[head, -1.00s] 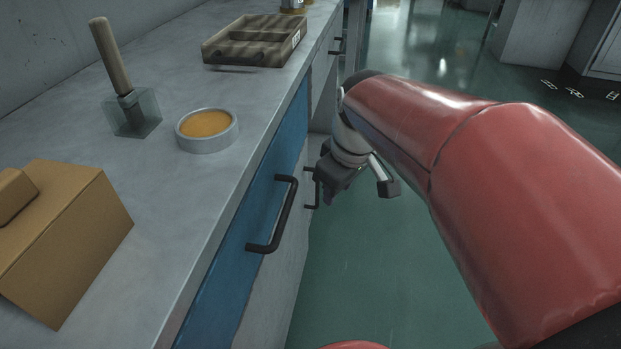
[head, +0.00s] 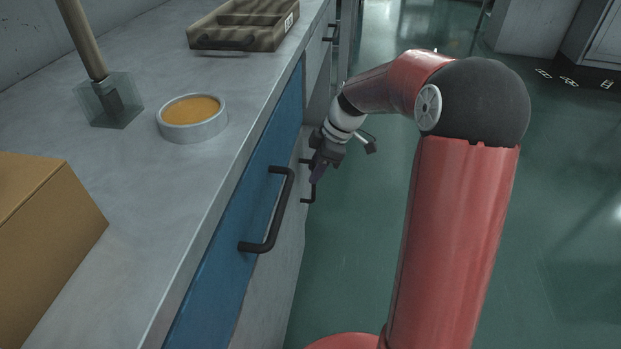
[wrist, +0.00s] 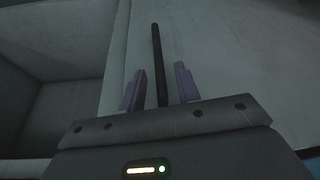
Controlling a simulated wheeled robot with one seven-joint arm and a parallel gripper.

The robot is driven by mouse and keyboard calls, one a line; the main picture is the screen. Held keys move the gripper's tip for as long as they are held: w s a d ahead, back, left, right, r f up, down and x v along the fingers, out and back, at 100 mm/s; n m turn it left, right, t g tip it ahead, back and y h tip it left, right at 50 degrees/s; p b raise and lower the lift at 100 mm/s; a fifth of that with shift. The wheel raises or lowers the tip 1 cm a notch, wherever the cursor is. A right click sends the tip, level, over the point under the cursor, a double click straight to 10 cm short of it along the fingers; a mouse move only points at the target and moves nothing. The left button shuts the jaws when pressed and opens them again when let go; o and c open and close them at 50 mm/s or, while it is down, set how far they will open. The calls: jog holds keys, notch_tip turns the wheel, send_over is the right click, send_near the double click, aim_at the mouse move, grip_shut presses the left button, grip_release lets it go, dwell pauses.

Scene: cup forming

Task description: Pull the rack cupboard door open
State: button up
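The pale cupboard door (wrist: 215,75) fills the middle and right of the wrist view, with its upright black bar handle (wrist: 159,65). My gripper (wrist: 160,76) is open, with one purple finger on each side of the bar and a visible gap on both sides. In the head view my gripper (head: 317,175) is low beside the counter front, at the small dark handle (head: 309,193), partly covering it. A dark recess (wrist: 55,110) shows left of the door's edge in the wrist view. I cannot tell whether the door stands ajar.
A blue drawer front (head: 235,265) with a black handle (head: 276,215) is nearer. On the counter (head: 150,215) are an orange-filled round dish (head: 192,115), a wooden-handled tool (head: 85,45), a tray (head: 245,28) and a brown box (head: 45,245).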

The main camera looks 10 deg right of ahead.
jog(key=shift+x, duration=1.8)
jog(key=shift+c, duration=0.2)
grip_shut()
